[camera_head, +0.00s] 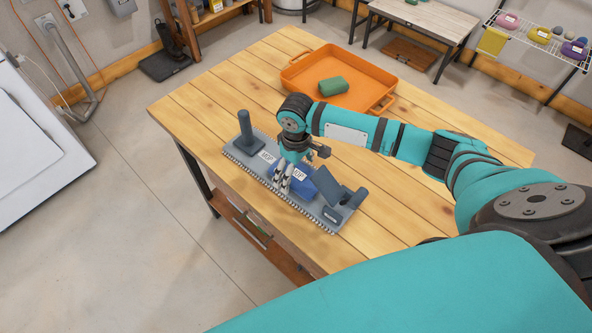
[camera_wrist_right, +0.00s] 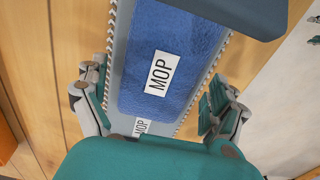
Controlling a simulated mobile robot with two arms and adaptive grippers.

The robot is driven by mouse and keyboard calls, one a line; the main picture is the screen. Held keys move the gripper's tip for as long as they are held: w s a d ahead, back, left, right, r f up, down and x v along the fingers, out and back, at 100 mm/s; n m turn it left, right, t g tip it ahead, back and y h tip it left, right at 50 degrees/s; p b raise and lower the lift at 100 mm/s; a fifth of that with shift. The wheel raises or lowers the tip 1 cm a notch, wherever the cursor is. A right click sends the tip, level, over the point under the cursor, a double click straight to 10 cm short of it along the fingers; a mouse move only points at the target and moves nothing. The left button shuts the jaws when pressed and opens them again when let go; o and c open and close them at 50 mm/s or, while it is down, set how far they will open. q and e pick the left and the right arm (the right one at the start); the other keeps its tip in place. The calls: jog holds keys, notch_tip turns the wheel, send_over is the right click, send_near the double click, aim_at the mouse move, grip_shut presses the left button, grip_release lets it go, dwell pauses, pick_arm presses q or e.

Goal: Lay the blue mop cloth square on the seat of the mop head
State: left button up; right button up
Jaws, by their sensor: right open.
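The blue mop cloth (camera_head: 307,187) lies on the grey mop head (camera_head: 243,152) on the wooden table. In the right wrist view the cloth (camera_wrist_right: 172,55) is flat, with a white MOP label, its long sides running roughly along the mop head's fringed edges. A second MOP label shows on the mop head beyond one end of the cloth. My right gripper (camera_head: 283,179) is open over the mop head. In its wrist view its fingers (camera_wrist_right: 155,105) stand apart on either side of the cloth. The right arm hides part of the cloth in the head view.
Upright grey posts (camera_head: 245,128) rise near the mop head's ends, with a tilted dark plate (camera_head: 328,184) near the right one. The table's left part is clear.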

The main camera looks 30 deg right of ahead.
aim_at(296, 173)
notch_tip(296, 173, up, 12)
jog(key=b, duration=0.1)
jog(key=shift+f, duration=0.15)
jog(key=shift+a, duration=0.1)
dwell(0.5)
